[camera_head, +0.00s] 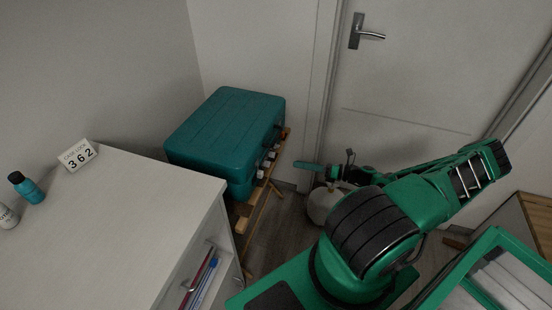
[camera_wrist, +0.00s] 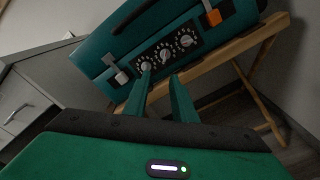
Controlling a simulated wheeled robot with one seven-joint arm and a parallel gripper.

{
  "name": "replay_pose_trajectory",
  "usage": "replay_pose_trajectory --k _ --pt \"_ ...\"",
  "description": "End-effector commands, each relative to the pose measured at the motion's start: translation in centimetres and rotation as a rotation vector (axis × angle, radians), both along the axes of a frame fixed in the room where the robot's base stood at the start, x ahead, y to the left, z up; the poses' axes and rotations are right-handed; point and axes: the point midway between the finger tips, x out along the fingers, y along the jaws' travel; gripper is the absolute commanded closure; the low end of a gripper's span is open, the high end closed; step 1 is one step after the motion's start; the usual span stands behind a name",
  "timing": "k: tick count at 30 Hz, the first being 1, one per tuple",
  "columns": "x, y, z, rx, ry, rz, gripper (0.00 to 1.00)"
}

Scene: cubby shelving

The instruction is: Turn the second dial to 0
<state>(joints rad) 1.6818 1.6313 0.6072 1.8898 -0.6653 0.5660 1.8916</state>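A teal hard case (camera_wrist: 120,45) carries a black dial panel with three dials on its front. The second dial (camera_wrist: 166,56) is the middle one, between a left dial (camera_wrist: 146,66) and a right dial (camera_wrist: 186,41). The dial readings are too small to tell. My gripper (camera_wrist: 160,77) is open and empty, its two green fingers pointing at the panel. The left fingertip appears just below the left dial; contact cannot be told. In the head view the case (camera_head: 222,130) is at centre left and my gripper (camera_head: 298,166) is to its right, apart from it.
The case rests on a wooden stand (camera_wrist: 245,45). A white cabinet (camera_head: 110,225) stands at left with a "CASE LOCK 362" sign (camera_head: 78,155) and a teal bottle (camera_head: 28,188). A door (camera_head: 420,70) is behind my arm. A pale round object (camera_head: 322,205) is below my gripper.

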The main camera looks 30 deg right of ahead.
Motion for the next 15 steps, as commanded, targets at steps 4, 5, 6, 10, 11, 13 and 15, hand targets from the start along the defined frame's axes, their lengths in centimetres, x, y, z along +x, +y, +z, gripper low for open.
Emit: replay_pose_trajectory --k 4,5,6,10,11,13,15 --pt "0.5 -0.9 0.1 0.06 -0.009 -0.055 0.76" --pt "0.6 -0.9 0.1 0.064 -0.009 -0.059 0.76" --pt "0.8 -0.9 0.1 0.068 -0.01 -0.063 0.76" --pt "1.8 -0.2 0.1 0.072 -0.009 -0.063 0.76" --pt "2.1 0.1 0.1 0.071 -0.009 -0.062 0.76" --pt "3.1 0.9 0.1 0.071 -0.01 -0.061 0.76" --pt "4.1 1.6 0.1 0.07 -0.01 -0.06 0.76"
